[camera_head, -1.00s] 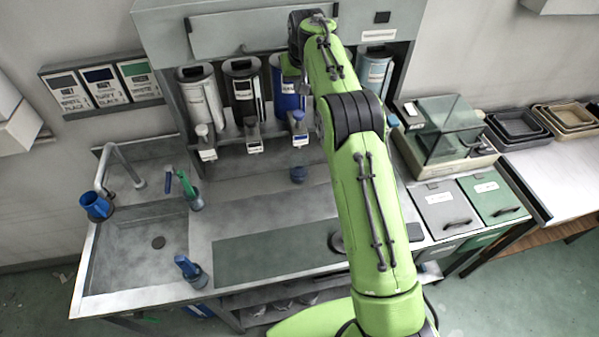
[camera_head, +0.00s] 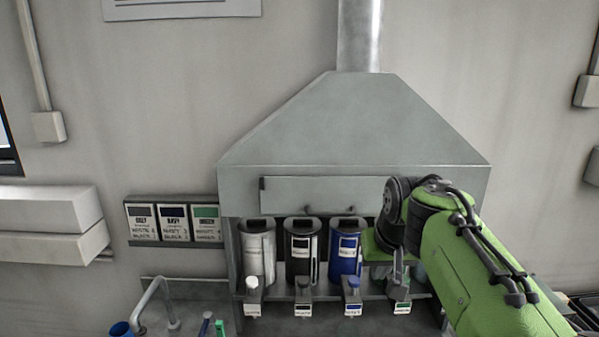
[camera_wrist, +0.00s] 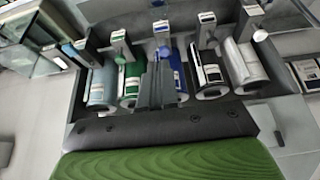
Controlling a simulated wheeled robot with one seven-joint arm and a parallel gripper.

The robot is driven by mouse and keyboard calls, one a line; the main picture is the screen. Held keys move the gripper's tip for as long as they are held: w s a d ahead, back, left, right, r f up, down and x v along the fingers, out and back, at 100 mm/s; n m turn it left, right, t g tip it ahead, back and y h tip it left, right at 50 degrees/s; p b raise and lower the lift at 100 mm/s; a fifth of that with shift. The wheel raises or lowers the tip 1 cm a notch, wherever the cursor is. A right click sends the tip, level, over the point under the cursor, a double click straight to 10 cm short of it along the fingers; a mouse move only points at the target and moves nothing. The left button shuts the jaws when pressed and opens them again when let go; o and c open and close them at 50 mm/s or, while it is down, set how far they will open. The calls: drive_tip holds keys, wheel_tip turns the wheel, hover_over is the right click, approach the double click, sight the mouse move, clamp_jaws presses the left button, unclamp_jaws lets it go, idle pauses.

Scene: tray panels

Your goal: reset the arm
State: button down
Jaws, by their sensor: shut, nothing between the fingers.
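My green arm (camera_head: 490,275) reaches in from the lower right in the head view and bends at a dark wrist joint. My gripper (camera_head: 399,290) hangs below that joint, in front of the right part of the canister row. In the wrist view my gripper (camera_wrist: 162,62) shows as dark fingers close together, with nothing visible between them. They are seen against the canisters, near the blue canister (camera_wrist: 182,80). I cannot tell the exact gap between them.
A white canister (camera_head: 258,250), a black canister (camera_head: 291,272) and a blue canister (camera_head: 345,262) stand under the grey hood (camera_head: 350,125). Label cards (camera_head: 173,222) hang left. A faucet (camera_head: 150,300) and blue cup (camera_head: 121,329) are lower left.

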drive_tip(key=s+f+b, duration=0.1)
drive_tip(key=s+f, duration=0.3)
drive_tip(key=s, duration=0.5)
drive_tip(key=s+f+b, duration=0.1)
drive_tip(key=s+f, duration=0.3)
drive_tip(key=s, duration=0.5)
drive_tip(key=s+f+b, duration=0.2)
drive_tip(key=s+f, duration=0.2)
drive_tip(key=s, duration=0.5)
drive_tip(key=shift+t, duration=0.3)
